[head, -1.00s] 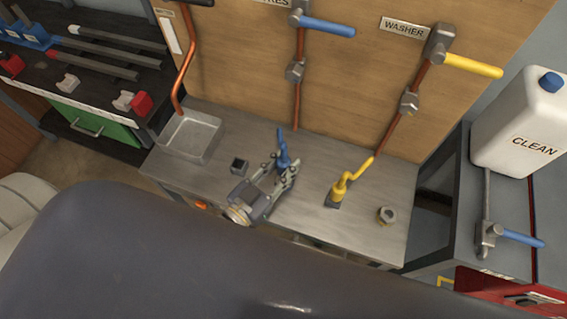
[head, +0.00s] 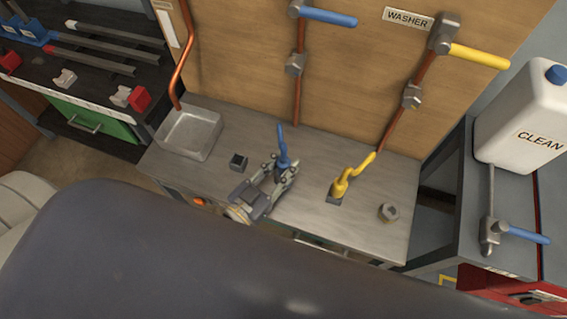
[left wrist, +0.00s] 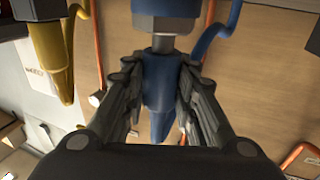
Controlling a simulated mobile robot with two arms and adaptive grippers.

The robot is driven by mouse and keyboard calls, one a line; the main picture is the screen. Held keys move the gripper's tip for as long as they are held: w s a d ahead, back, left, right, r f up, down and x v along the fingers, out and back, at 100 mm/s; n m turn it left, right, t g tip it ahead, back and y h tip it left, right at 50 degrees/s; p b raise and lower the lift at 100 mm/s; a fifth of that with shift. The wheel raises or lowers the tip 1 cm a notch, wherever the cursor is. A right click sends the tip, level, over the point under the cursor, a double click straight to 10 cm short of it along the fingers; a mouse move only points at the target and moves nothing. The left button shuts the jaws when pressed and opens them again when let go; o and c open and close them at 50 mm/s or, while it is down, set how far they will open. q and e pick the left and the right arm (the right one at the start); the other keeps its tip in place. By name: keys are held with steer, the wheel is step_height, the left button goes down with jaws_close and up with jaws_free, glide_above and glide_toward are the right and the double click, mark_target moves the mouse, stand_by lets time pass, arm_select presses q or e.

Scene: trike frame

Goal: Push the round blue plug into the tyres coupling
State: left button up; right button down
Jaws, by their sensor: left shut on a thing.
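The blue plug (head: 283,151) is between the fingers of my left gripper (head: 284,172), which is shut on it above the bench. In the left wrist view the plug (left wrist: 159,85) sits between both fingers (left wrist: 160,92), a grey collar above it and a blue hose to the right. The likely tyres coupling (head: 295,65) is a grey fitting on the middle copper pipe, under a blue-handled valve (head: 327,17). The plug is apart from it, lower in the picture. The tyres label is out of view now. My right gripper is not in view.
A yellow plug (head: 341,186) stands on the steel bench (head: 310,205), right of my gripper. A hex nut (head: 389,212), a small square socket (head: 238,161) and a metal basin (head: 188,134) are also there. The washer coupling (head: 412,96) is on the right pipe.

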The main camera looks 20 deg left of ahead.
arm_select(q)
steer(key=shift+f+b, duration=0.45)
steer(key=shift+f, duration=0.3)
steer(key=o, duration=1.2)
steer(key=shift+r, duration=0.1)
steer(key=v, duration=1.2)
steer(key=shift+s, duration=0.1)
